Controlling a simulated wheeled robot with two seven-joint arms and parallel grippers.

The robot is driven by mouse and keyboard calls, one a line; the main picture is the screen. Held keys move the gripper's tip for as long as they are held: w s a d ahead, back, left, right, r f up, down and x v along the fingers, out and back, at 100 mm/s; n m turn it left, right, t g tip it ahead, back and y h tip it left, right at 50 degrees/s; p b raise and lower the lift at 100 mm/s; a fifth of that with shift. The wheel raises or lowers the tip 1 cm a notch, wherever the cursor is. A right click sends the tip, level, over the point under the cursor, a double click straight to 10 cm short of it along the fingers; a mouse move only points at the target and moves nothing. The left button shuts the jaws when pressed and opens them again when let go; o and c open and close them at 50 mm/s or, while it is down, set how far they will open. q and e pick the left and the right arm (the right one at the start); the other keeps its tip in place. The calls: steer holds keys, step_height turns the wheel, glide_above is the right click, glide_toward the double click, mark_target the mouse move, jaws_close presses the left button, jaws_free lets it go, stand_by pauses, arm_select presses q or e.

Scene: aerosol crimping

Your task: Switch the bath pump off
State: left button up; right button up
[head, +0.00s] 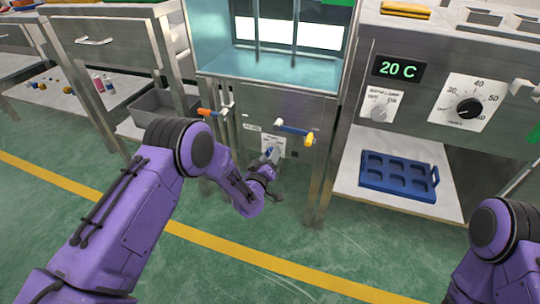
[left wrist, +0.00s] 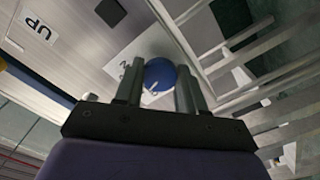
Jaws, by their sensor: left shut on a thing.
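A blue knob (left wrist: 159,75) sits on a white marked plate on the steel front below the glass-walled tank. In the left wrist view it lies between the two fingers of my left gripper (left wrist: 160,92), which is shut on it. In the head view my left gripper (head: 270,162) reaches the white plate (head: 272,145) and hides most of the knob. The plate's lettering is too small or covered to read. My right arm shows at the lower right of the head view, but its gripper is out of view.
A blue tray (head: 398,177) lies on the shelf below.

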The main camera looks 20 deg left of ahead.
arm_select(q)
steer(key=shift+n, duration=1.3)
steer(key=o, duration=1.1)
steer(key=shift+c, duration=0.2)
steer(key=s+p, duration=0.3)
steer(key=s, duration=0.7)
steer(key=shift+s+a, duration=0.15)
steer(key=shift+s, duration=0.1)
